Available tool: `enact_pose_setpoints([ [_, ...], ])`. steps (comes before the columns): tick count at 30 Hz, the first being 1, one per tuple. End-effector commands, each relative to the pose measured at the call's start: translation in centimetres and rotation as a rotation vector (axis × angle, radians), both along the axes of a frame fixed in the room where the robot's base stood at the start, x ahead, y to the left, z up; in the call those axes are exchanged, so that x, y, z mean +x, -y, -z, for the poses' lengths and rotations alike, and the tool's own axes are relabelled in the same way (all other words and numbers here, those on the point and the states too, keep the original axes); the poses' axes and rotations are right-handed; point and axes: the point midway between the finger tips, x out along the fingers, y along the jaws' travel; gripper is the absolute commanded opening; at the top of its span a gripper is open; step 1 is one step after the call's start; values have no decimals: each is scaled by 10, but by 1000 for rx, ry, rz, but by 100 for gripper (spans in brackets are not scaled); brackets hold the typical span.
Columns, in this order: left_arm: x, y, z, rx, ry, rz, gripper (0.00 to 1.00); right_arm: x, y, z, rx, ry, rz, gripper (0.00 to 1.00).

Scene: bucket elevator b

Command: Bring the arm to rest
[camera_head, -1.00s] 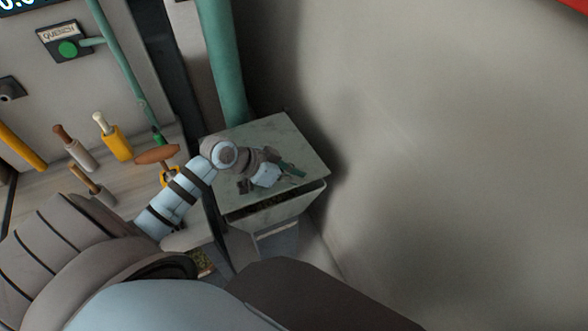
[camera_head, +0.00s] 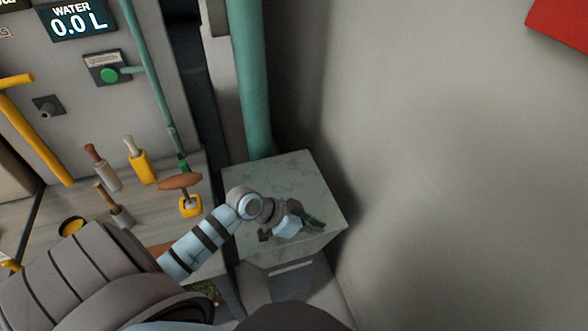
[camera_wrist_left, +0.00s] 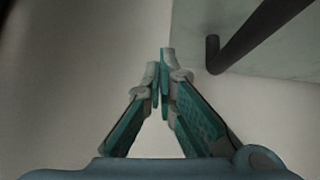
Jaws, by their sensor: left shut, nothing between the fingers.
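My left arm (camera_head: 205,240) comes in from the lower left. My right gripper is in neither view.
The pale box (camera_head: 285,175) stands beside a green pipe (camera_head: 252,90). A dark bar (camera_wrist_left: 255,35) on a pale surface shows in the wrist view. Several handled tools, including a yellow one (camera_head: 140,165), stand on the left bench. A bare wall (camera_head: 450,160) fills the right.

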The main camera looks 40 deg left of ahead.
Motion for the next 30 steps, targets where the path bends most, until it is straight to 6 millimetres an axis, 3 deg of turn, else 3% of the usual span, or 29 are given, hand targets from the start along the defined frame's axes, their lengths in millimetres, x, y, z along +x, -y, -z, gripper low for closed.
enact_pose_setpoints([
  [1, 0, 0, -25, 1, 5, 0, 0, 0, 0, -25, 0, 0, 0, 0],
  [9, -47, -33, -74, 8, 6, 5, 0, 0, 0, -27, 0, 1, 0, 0],
  [14, -56, -40, -87, 3, 11, 1, 0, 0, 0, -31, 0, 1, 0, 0],
  [23, -59, -37, -85, 3, 8, 1, 0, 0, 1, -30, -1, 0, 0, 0],
  [26, -76, -24, -68, 32, -28, -1, 0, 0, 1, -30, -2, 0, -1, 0],
  [30, -115, -3, -36, 128, -116, -67, 0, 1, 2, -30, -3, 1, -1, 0],
])
